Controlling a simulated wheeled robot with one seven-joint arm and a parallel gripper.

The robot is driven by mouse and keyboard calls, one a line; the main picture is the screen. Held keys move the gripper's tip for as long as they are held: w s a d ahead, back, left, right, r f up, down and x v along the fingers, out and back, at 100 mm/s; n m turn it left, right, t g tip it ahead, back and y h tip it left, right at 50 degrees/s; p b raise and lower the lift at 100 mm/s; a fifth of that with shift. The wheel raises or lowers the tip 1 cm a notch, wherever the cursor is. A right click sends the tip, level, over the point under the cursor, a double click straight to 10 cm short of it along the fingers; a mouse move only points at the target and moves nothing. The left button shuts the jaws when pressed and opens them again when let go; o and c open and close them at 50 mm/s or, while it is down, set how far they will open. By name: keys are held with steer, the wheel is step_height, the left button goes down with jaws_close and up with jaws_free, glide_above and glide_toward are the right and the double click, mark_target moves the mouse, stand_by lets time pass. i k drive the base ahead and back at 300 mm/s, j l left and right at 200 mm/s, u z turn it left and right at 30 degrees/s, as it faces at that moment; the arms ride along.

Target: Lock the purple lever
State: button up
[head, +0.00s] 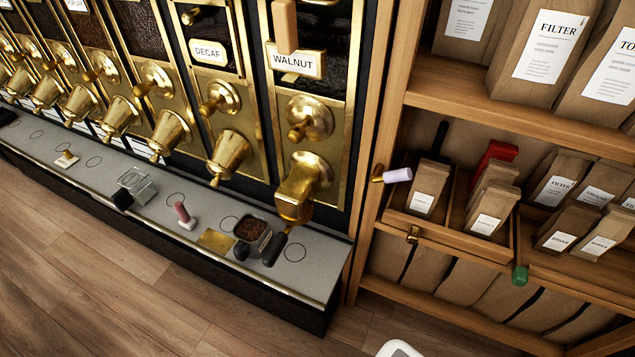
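The purple lever (398,175) has a pale lavender grip on a brass pivot. It is mounted on the wooden post at the left side of the shelf unit. Its grip points to the right, nearly level and tilted slightly up, in front of the left end of a wooden compartment with small paper bags (428,190). My gripper is not in view, so its opening cannot be seen.
A brass catch (413,234) and a green knob (520,275) sit on the shelf front. Left are brass bin spouts (230,155) above a grey counter (215,225) with a black-handled scoop (252,230) of dark grounds. The wooden floor (90,280) in front is clear.

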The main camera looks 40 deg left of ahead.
mark_target(402, 175)
steer(key=u, duration=1.3)
